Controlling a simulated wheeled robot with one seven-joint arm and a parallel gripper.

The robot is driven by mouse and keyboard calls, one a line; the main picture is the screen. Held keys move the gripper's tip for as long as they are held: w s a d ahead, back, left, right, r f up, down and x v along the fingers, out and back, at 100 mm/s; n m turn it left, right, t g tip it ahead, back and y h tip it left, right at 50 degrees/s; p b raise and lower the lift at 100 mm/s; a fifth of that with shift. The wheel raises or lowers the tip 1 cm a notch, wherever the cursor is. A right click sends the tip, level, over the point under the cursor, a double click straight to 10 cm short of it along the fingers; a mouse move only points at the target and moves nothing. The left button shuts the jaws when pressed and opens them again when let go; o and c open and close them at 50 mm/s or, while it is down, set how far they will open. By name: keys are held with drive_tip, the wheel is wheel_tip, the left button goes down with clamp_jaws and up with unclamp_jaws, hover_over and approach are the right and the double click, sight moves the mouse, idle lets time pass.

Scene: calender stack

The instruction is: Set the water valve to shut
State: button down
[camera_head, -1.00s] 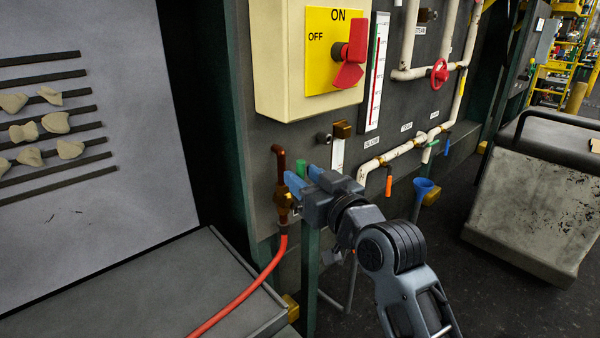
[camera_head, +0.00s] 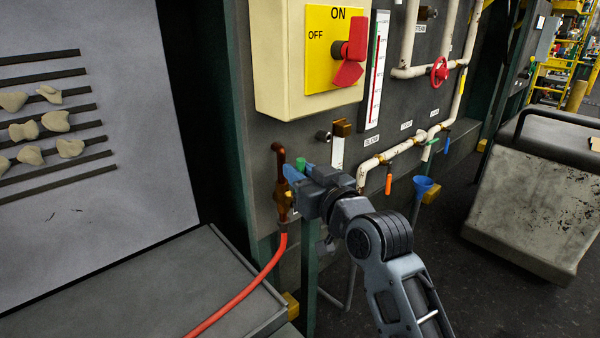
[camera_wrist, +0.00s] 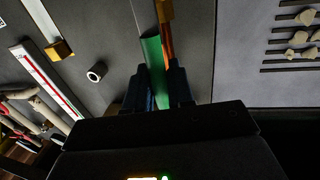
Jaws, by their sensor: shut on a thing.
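A green lever handle (camera_head: 301,164) stands roughly upright beside a brass-coloured valve body (camera_head: 285,198) on a brown pipe with a red hose below. My gripper (camera_head: 300,173) is shut on this handle; its blue fingers hide much of it in the head view. In the wrist view the green handle (camera_wrist: 153,52) runs between the fingertips of my gripper (camera_wrist: 158,72), next to the brown pipe (camera_wrist: 167,45). I cannot read a label naming this valve as water. Other pipe handles are orange (camera_head: 388,184), green (camera_head: 427,153) and blue (camera_head: 446,146).
A yellow switch box (camera_head: 335,50) with a red knob is above. A red handwheel (camera_head: 439,72) sits on white pipes at the right. A blue funnel (camera_head: 424,186) is right of my arm. A grey ledge (camera_head: 150,290) lies at lower left.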

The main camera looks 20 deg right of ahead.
drive_tip(key=shift+d, duration=0.1)
idle(0.4)
drive_tip(key=w+d+f+m+g+y+p, duration=0.2)
drive_tip(key=d+f+m+p, duration=0.4)
drive_tip(key=m, duration=0.9)
drive_tip(key=shift+w+d+f+m+g+y, duration=0.3)
drive_tip(key=shift+d+f+m+g, duration=0.1)
drive_tip(key=shift+d+f, duration=0.6)
drive_tip(key=shift+a+f, duration=0.2)
drive_tip(key=c, duration=1.1)
unclamp_jaws()
